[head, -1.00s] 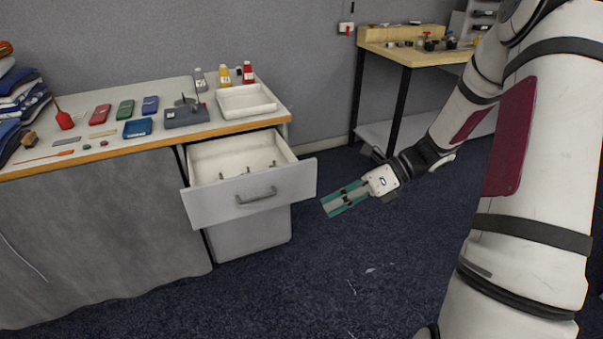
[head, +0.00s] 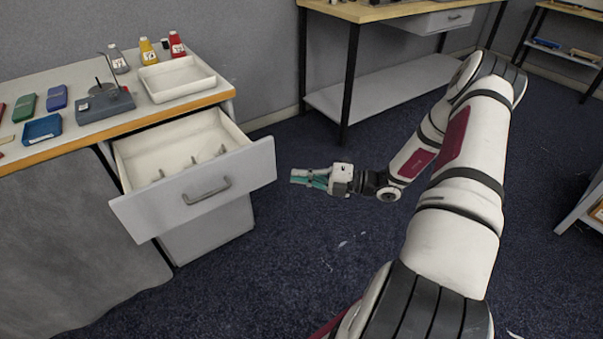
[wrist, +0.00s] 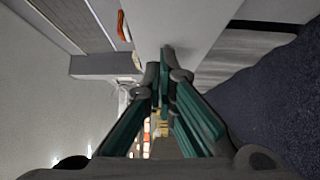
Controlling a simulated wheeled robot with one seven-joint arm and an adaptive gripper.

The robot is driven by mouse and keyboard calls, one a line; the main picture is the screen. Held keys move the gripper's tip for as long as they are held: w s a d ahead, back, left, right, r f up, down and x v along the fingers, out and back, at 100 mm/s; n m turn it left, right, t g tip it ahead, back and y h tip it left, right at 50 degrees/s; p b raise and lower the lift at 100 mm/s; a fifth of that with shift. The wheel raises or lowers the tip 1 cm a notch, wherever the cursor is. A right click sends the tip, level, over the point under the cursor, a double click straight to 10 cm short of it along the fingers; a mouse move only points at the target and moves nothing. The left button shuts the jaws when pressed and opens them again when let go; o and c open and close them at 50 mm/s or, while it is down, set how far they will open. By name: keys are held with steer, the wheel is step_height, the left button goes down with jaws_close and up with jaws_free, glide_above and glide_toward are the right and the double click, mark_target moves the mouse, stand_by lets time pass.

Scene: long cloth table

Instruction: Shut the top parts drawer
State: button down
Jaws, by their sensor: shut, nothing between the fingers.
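The top parts drawer (head: 195,190) stands pulled out from under the end of the cloth table (head: 60,148). Its light grey front has a bar handle (head: 207,193), and its white inside shows low dividers. My gripper (head: 296,176) is shut and empty. In the head view it is in the air just right of the drawer front's right end, with a visible gap. The wrist view shows the closed teal fingers (wrist: 165,85) in front of a pale flat surface that I cannot identify for sure.
A grey lower cabinet front (head: 208,232) is below the drawer. A white tray (head: 178,79), bottles (head: 148,53) and a grey device (head: 104,102) stand on the tabletop. A wooden workbench (head: 375,10) is behind.

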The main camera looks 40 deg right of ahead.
mark_target(252, 162)
steer(key=shift+w+a+b, duration=0.3)
steer(key=shift+w+a, duration=0.5)
steer(key=shift+w, duration=0.65)
steer(key=shift+w+a+b, duration=0.3)
steer(key=shift+w+a, duration=0.45)
steer(key=shift+w, duration=0.7)
steer(key=shift+w+a+b, duration=0.3)
steer(key=shift+w+a, duration=0.5)
steer(key=shift+w, duration=0.65)
